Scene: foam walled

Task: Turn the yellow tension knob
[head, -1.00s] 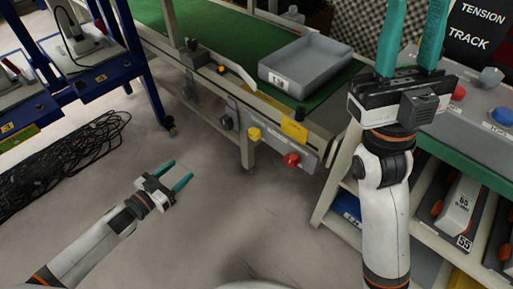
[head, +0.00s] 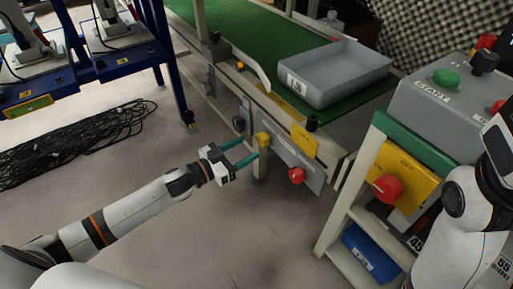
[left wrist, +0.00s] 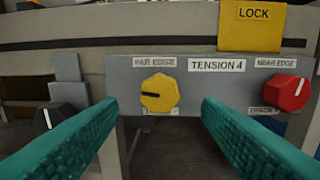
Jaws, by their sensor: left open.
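The yellow tension knob (head: 262,139) sits on the grey panel on the conveyor's side. In the left wrist view the yellow knob (left wrist: 160,93) is faceted, with a dark pointer line toward the left. A "TENSION 4" label is at its upper right. My left gripper (head: 250,150) is open, its teal fingers pointing at the knob. In the wrist view the fingertips (left wrist: 159,108) lie on either side of the knob, apart from it in the picture; the remaining depth gap is hard to tell. My right arm shows at the right edge; its fingers are out of frame.
A red knob (left wrist: 287,92) is right of the yellow one, under a yellow LOCK plate (left wrist: 252,25). A dark knob (left wrist: 48,118) is at left. A grey tray (head: 330,78) stands on the green belt. Coiled cables (head: 70,140) lie on the floor.

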